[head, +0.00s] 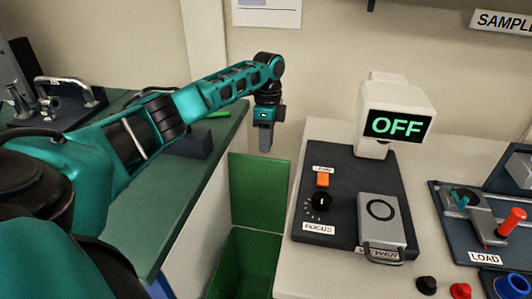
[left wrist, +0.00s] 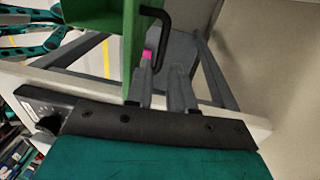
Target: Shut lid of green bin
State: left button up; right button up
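The green bin (head: 243,262) stands on the floor in the gap between two benches. Its lid (head: 259,190) is up, standing upright at the back by the wall, so the bin is open. My left gripper (head: 265,146) points down just above the lid's upper edge and seems apart from it. In the left wrist view, its two grey fingers (left wrist: 163,80) have a narrow gap and hold nothing that I can see. A green panel (left wrist: 105,20), perhaps part of the bin, shows beside them. My right gripper is out of view.
A green-topped bench (head: 150,215) with metal fixtures is at left. The white bench at right carries a black panel (head: 345,175) with an OFF display (head: 396,126) and a LOAD station (head: 480,225). A black bent rod (left wrist: 158,22) shows near the fingers.

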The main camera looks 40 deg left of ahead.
pick_arm(q)
jog(key=shift+s+d+f, duration=0.1)
jog(key=shift+s+f, duration=0.1)
jog(key=shift+f, duration=1.65)
jog(key=shift+c, duration=0.5)
grip_shut()
